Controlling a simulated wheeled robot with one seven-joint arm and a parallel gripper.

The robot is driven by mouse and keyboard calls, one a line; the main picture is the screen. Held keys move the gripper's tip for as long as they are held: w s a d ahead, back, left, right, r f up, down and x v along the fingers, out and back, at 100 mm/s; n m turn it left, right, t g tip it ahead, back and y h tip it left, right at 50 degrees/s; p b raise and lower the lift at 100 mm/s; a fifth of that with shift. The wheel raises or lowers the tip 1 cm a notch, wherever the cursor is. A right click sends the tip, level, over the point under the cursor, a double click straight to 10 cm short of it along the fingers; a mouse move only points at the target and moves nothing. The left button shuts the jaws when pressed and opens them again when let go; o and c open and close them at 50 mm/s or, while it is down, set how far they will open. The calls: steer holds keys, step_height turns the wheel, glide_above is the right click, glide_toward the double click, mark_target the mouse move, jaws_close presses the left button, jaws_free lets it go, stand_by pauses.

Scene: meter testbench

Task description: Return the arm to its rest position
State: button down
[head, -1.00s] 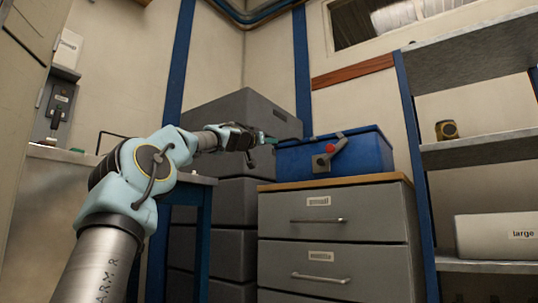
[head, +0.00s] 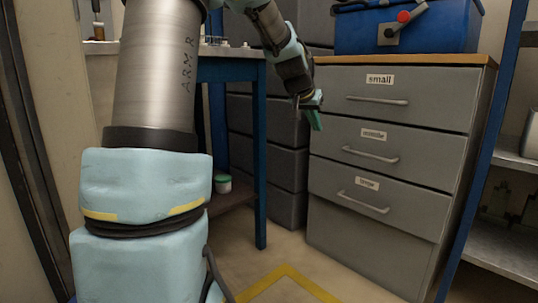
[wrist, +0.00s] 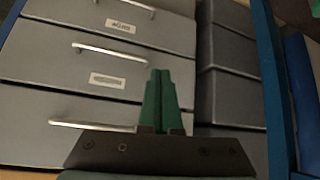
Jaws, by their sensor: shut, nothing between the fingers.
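My gripper (head: 314,114) hangs in the air in the head view, pointing down, in front of the grey drawer cabinet (head: 395,150) and to its left. Its green fingers (wrist: 158,100) also show in the wrist view, closed together with nothing between them. My arm rises at the left of the head view and bends over and down to the gripper.
A blue box (head: 408,32) with a red-knobbed lever stands on the cabinet. A blue-legged table (head: 232,68) is behind my arm. Dark grey stacked boxes (head: 268,130) stand beside the cabinet. Shelves (head: 505,240) are at the right. Floor with yellow tape (head: 285,275) is open in front.

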steer(key=s+a+f+n+g+y+p, duration=0.25)
steer(key=s+a+f+p, duration=0.2)
steer(key=s+a, duration=0.7)
steer(key=s+a+f+n+g+y+p, duration=0.25)
steer(key=s+a+f, duration=0.25)
steer(key=s+a, duration=0.65)
step_height(320, 180, up, 38)
steer(key=s+d+p, duration=0.2)
steer(key=p, duration=3.6)
steer(key=shift+s+d+f, duration=0.25)
steer(key=shift+s+d, duration=0.1)
steer(key=shift+s, duration=0.05)
